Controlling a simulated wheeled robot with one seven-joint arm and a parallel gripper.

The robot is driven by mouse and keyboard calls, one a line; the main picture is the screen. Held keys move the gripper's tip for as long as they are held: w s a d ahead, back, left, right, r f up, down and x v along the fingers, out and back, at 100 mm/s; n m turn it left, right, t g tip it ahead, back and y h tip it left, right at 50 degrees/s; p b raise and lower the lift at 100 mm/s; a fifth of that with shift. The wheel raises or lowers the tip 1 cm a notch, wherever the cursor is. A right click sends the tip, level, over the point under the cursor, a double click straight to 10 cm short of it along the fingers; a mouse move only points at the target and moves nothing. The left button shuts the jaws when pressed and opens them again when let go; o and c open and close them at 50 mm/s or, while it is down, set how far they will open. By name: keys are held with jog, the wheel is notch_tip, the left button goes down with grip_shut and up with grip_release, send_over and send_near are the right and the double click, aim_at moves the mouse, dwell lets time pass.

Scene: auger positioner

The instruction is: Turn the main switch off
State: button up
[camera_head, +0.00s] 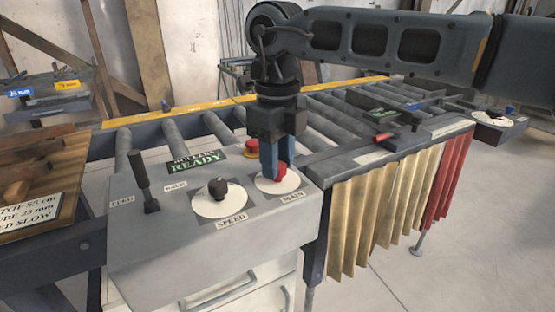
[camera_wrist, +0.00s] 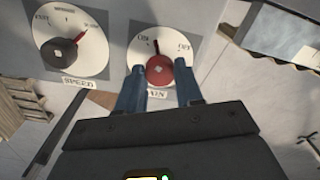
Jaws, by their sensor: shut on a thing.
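The main switch is a red knob (camera_head: 279,174) on a round white dial (camera_head: 280,185) marked MAIN, at the right end of the grey control box. My gripper (camera_head: 277,166) points down at it, with its two blue fingers around the knob, shut on it. In the wrist view the red knob (camera_wrist: 159,70) sits between the fingertips. Its pointer faces up and slightly left, nearer the ON mark (camera_wrist: 143,39) than the OFF mark (camera_wrist: 184,47). The fingers hide the lower sides of the dial.
The grey box (camera_head: 150,240) also carries a black speed knob (camera_head: 217,188), a black feed lever (camera_head: 143,180) and a red button on yellow (camera_head: 251,148). A green READY sign (camera_head: 196,162) stands behind. A roller conveyor (camera_head: 330,115) and hanging tan strips (camera_head: 370,215) lie beyond, to the right.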

jog(key=m+b, duration=0.1)
jog(key=m, duration=0.6)
jog(key=m+b, duration=0.1)
jog(key=m, duration=0.5)
jog(key=shift+b, duration=0.35)
jog(key=shift+m, duration=0.4)
jog(key=o, duration=1)
jog(key=shift+o, duration=0.2)
jog(key=shift+r, duration=0.1)
notch_tip(320, 180, up, 8)
jog(key=shift+f+b, duration=0.2)
jog(key=shift+b, duration=0.2)
